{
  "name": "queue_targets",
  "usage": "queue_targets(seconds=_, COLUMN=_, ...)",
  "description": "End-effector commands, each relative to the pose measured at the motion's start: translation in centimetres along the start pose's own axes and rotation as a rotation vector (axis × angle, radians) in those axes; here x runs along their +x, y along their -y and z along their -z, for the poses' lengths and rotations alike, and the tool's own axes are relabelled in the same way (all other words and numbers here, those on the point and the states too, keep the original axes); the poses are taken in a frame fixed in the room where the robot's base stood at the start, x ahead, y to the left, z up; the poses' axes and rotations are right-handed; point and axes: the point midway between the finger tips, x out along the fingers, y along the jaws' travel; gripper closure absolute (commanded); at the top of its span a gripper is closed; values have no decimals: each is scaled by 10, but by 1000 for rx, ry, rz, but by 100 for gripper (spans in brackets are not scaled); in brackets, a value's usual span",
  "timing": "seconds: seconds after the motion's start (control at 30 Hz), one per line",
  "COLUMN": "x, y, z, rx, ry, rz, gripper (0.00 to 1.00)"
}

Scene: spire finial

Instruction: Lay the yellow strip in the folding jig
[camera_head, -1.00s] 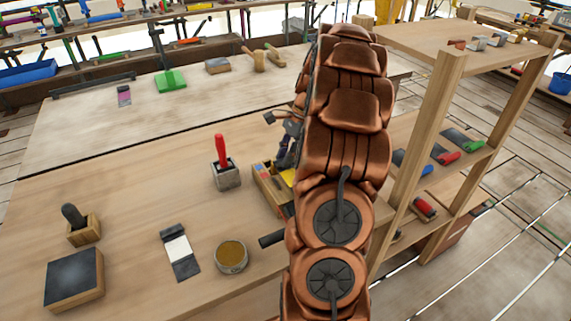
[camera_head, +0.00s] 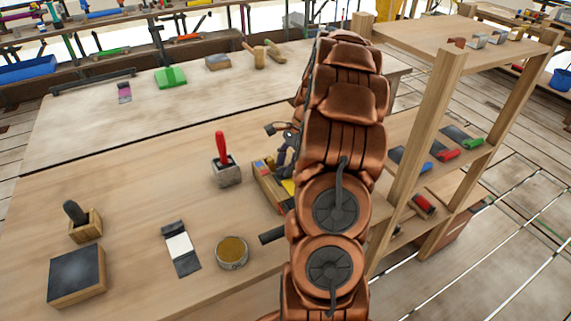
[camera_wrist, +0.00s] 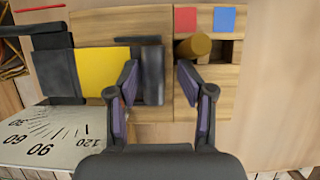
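In the wrist view a yellow piece (camera_wrist: 103,72), which looks like the strip, lies flat over a wooden block (camera_wrist: 122,22), with dark grey parts at its left and right. A yellow patch also shows in the head view (camera_head: 288,186), beside my arm. I cannot tell which dark parts belong to the folding jig. My gripper (camera_wrist: 158,75) is open, its fingertips apart over the wooden block, right of the yellow piece. A dark upright bar (camera_wrist: 152,72) shows near the left fingertip; I see nothing clamped. In the head view my arm hides most of this area.
A wooden box with red (camera_wrist: 186,19) and blue (camera_wrist: 224,18) squares holds a round wooden peg (camera_wrist: 193,46). A dial plate (camera_wrist: 55,138) lies lower left. On the bench are a red-handled tool (camera_head: 222,150), a round tin (camera_head: 232,252) and a white-and-dark strip (camera_head: 180,248). Shelves (camera_head: 430,130) stand at right.

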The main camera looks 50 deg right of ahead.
Motion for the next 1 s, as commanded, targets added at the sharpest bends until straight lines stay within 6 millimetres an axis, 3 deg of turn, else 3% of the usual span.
queue_targets(seconds=0.47, x=-13, y=1, z=-1, rx=-1, ry=-1, rz=8, gripper=51)
queue_targets(seconds=1.0, x=-89, y=1, z=0, rx=-1, ry=-3, rz=9, gripper=51)
